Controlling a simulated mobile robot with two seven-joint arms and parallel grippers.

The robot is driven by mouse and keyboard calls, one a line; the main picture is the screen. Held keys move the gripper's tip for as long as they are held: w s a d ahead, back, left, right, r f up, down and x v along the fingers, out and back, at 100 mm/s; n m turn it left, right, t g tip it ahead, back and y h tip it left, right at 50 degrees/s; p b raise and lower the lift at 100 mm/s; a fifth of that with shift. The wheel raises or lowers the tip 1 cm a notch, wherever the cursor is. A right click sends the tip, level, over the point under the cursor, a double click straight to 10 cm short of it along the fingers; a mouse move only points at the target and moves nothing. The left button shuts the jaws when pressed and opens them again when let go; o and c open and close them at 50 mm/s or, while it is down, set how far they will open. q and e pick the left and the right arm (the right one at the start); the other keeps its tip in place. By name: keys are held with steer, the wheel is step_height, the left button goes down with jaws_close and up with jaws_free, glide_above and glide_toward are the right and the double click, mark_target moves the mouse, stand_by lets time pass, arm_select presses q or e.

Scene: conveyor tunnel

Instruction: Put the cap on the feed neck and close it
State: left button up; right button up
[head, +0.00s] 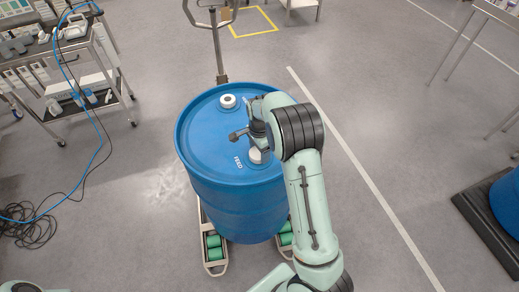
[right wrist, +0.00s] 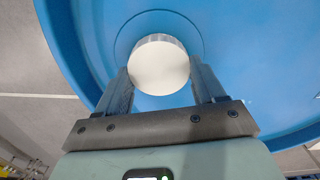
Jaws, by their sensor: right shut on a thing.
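The blue drum (head: 207,165) stands upright with the printed word FEED (head: 238,161) on its top. My right gripper (head: 258,143) is over the drum's near right part, beside that word. In the right wrist view my right gripper (right wrist: 163,84) is shut on a round white cap (right wrist: 160,66), one finger on each side. The cap also shows in the head view (head: 256,156), partly covered by the gripper. It is at a round recess in the drum top. The feed neck is hidden under it, and I cannot tell if the cap is seated. My left gripper is not in view.
A second white fitting (head: 228,100) is on the far side of the drum top. The drum stands on a wheeled carrier (head: 215,256) with green rollers. A cart (head: 62,85) with tools and cables is at the left.

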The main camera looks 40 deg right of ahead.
mark_target(258, 153)
steer(key=shift+a+f, duration=0.1)
steer(key=shift+a, duration=0.25)
steer(key=o, duration=0.9)
steer(key=shift+m, duration=0.6)
steer(key=o, duration=0.4)
steer(key=shift+o, duration=0.2)
steer(key=shift+d, duration=0.15)
steer(key=shift+r, duration=0.6)
step_height(258, 153, up, 12)
steer(key=shift+r, duration=0.2)
